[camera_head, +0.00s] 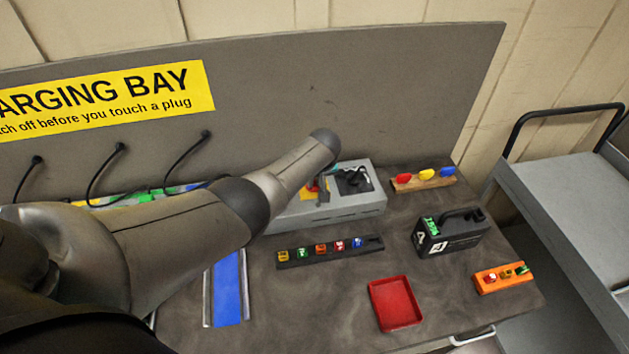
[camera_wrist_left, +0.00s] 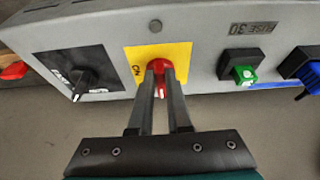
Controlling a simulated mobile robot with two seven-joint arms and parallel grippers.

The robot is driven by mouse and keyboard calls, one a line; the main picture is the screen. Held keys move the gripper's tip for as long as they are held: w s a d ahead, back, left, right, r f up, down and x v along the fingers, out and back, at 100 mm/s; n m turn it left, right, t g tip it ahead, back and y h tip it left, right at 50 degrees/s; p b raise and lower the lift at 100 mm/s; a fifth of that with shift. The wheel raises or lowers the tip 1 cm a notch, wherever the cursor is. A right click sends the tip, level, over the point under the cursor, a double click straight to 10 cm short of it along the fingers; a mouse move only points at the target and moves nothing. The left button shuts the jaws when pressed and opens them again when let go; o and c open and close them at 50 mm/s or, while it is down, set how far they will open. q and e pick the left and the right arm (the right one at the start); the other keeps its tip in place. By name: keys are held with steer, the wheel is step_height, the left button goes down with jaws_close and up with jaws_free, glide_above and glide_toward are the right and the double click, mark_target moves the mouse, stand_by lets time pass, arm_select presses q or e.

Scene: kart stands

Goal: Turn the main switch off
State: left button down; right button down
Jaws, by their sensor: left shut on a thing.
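The main switch is a red rotary handle (camera_wrist_left: 160,90) on a yellow plate (camera_wrist_left: 137,60) marked ON, on the face of a grey box (camera_wrist_left: 200,55). A white mark shows on the handle. In the left wrist view, the two fingers of my left gripper (camera_wrist_left: 161,74) are shut on the handle, one on each side. In the head view, the grey box (camera_head: 345,208) stands at the back of the bench. My left arm reaches over it and partly hides the yellow plate and handle. My right gripper is not in view.
A black dial (camera_wrist_left: 82,82) and green plug (camera_wrist_left: 243,75) flank the switch. On the bench are a row of small coloured pieces (camera_head: 325,252), a red tray (camera_head: 394,303), a black battery case (camera_head: 450,235) and an orange block (camera_head: 503,281). A grey cart (camera_head: 560,190) stands right.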

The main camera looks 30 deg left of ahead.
arm_select(q)
steer(key=c, duration=0.9)
jaws_free()
steer(key=shift+o, duration=0.2)
steer(key=shift+r, duration=0.15)
steer(key=shift+s+d+r+p, duration=0.1)
steer(key=shift+r+p, duration=0.2)
steer(key=shift+p, duration=0.1)
steer(key=p+v, duration=0.4)
steer(key=v, duration=1)
steer(key=shift+s+r, duration=0.15)
steer(key=shift+d, duration=0.1)
